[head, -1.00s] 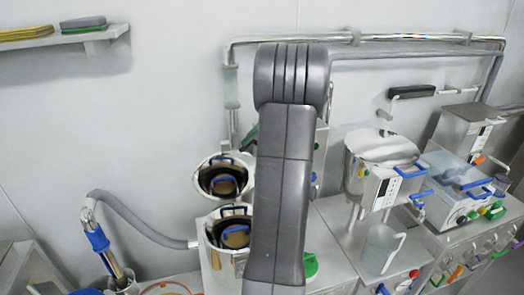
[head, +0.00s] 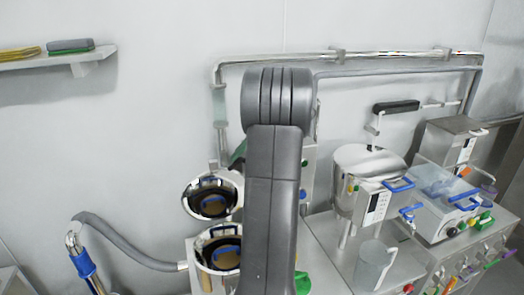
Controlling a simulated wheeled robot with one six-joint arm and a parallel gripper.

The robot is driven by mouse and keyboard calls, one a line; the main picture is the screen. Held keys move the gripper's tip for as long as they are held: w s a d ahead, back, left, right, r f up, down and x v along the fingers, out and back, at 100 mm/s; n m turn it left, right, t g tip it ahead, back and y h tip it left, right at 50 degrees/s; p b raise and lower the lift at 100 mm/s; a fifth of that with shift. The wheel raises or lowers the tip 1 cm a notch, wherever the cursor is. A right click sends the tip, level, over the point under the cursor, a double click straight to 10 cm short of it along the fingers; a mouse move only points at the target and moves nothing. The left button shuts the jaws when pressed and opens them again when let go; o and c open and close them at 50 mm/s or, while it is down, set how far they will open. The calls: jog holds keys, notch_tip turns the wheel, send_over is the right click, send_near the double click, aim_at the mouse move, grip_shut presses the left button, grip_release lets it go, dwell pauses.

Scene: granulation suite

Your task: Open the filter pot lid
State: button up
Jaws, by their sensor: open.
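A steel pot (head: 203,262), which I take to be the filter pot, stands on the bench left of my arm. Its mouth is uncovered, and a blue-handled dark part sits inside. A round, shiny steel lid (head: 236,188) stands tilted up behind the pot, apart from its mouth, with a reflection of the pot's inside in it. My grey arm runs up the middle of the picture and hides what is just right of the pot. My gripper is not visible.
A steel vessel with a flat lid (head: 370,160) and blue handles stands at right, beside a clear-topped box (head: 440,190). A clear jug (head: 373,265) stands in front. A grey hose with a blue grip (head: 83,263) is at left. Pipes (head: 400,55) run along the wall.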

jog(key=v, duration=1.3)
